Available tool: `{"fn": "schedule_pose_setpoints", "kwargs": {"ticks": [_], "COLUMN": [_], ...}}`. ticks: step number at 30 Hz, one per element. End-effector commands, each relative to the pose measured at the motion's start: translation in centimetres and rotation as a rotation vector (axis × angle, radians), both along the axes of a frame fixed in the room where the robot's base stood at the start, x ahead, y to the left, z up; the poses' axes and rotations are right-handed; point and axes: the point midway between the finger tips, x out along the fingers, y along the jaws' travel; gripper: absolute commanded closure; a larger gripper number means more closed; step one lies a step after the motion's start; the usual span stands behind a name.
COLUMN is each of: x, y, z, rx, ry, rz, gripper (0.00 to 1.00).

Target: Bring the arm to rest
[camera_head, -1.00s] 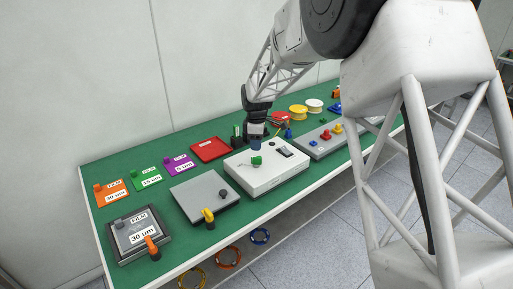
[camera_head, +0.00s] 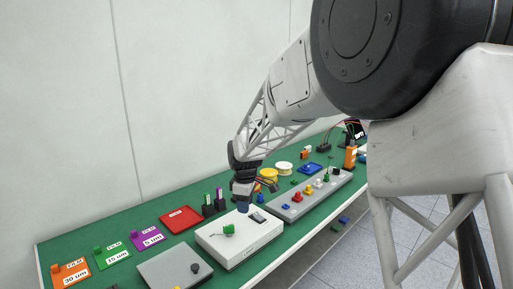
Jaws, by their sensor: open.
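My gripper (camera_head: 245,198) is at the end of my white lattice arm (camera_head: 290,95), low over the green bench, pointing down. It is just above or behind the white box (camera_head: 240,238) with a green knob (camera_head: 229,229) and a dark blue round part (camera_head: 243,207). The fingers are small and dark, and partly merge with the things behind them. No held thing can be made out. Whether the gripper touches the blue part cannot be told.
A red tray (camera_head: 180,219) and dark holders (camera_head: 208,208) stand left of my gripper. A grey board with coloured knobs (camera_head: 312,194) lies right. Yellow (camera_head: 268,174) and white (camera_head: 284,168) spools are behind. The wall is behind.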

Motion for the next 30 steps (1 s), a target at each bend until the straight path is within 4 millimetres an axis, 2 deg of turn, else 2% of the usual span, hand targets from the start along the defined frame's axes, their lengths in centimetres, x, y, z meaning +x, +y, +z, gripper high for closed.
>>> {"fn": "schedule_pose_setpoints", "kwargs": {"ticks": [1, 6, 13, 21, 30], "x": [-1.0, -4.5, -9.4, -15.7, -23.2], "y": [-1.0, -4.1, -8.0, -12.1, -16.0], "z": [1.0, 3.7, 6.6, 9.0, 10.5], "rx": [0.003, 0.012, 0.027, 0.046, 0.073], "ry": [-0.007, -0.024, -0.046, -0.070, -0.097], "rz": [-0.035, -0.160, -0.330, -0.528, -0.749], "gripper": [0.58, 0.58, 0.58, 0.58, 0.58]}}
